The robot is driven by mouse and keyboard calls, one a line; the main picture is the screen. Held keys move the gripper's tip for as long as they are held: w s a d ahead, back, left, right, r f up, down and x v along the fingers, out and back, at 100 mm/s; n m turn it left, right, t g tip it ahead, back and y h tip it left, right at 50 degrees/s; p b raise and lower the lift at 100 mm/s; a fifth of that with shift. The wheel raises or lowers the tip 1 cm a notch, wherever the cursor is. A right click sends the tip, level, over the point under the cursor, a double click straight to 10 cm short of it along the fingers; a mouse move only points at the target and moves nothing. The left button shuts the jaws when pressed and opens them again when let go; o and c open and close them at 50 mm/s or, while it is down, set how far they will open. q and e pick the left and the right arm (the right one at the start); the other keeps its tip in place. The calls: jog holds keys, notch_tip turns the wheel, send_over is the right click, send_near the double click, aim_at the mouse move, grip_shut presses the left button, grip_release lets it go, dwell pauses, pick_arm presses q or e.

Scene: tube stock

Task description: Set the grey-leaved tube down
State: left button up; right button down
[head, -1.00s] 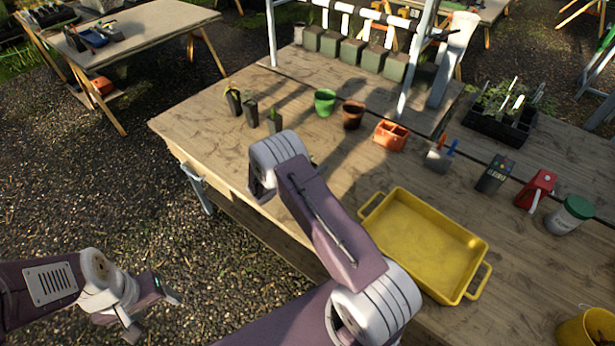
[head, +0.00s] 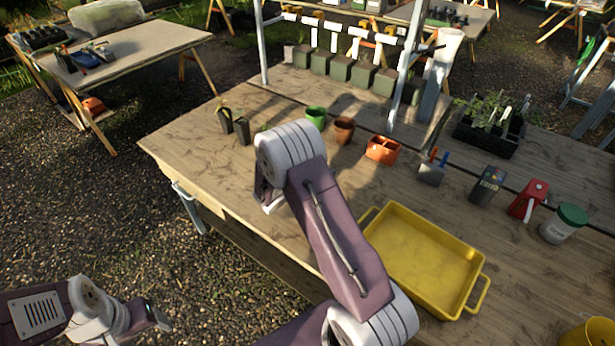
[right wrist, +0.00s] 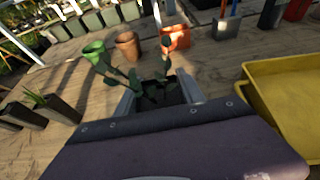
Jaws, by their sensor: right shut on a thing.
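My right gripper (right wrist: 160,97) is shut on a dark tube (right wrist: 172,95) holding a plant with rounded, dull grey-green leaves (right wrist: 150,84), the grey-leaved tube. The tube's lower part is hidden behind my wrist, so I cannot tell whether it touches the bench. In the head view my right arm hides the tube and most of that gripper. Two dark tubes with plants (head: 225,121) (head: 243,132) stand upright at the bench's left side, and the right wrist view shows dark tubes to the left (right wrist: 52,106). My left gripper (head: 135,328) is empty, open and off the bench, partly cut off.
A green pot (head: 316,117), a brown pot (head: 343,131) and an orange planter (head: 382,150) stand behind the held tube. A yellow tray (head: 420,262) lies to the right. Bare bench wood (head: 185,146) shows at the left.

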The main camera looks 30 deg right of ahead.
jog(key=s+d+r, duration=0.3)
jog(key=s, duration=0.2)
jog(key=shift+d+r+b, duration=0.3)
jog(key=shift+d+r, duration=0.05)
